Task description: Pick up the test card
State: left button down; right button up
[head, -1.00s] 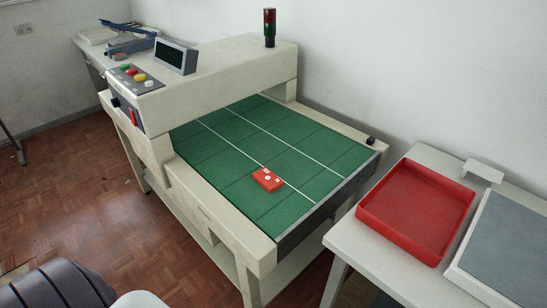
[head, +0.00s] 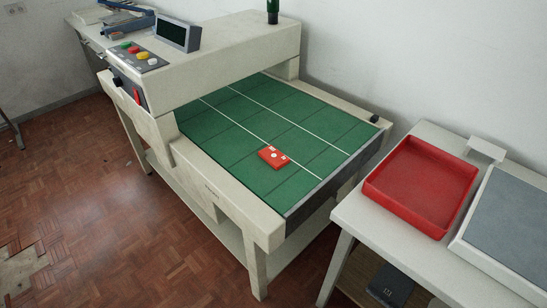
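The test card (head: 273,157) looks like a small flat red block with white marks on top. It lies on the green belt (head: 310,155) of the cream machine, towards the belt's near right end and beside a white line. Neither of my grippers is in the head view.
The machine's cream bridge (head: 225,60) spans the belt behind the card. A red tray (head: 420,186) and a grey-topped unit (head: 508,225) stand on the right table. A dark object (head: 390,284) lies below that table. Open parquet floor (head: 120,250) lies at the left.

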aim_at(270, 154)
jog(key=i+j, duration=0.3)
jog(key=j, duration=0.15)
jog(key=i+j+u, duration=0.1)
jog(key=i+j, duration=0.2)
jog(key=j, duration=0.2)
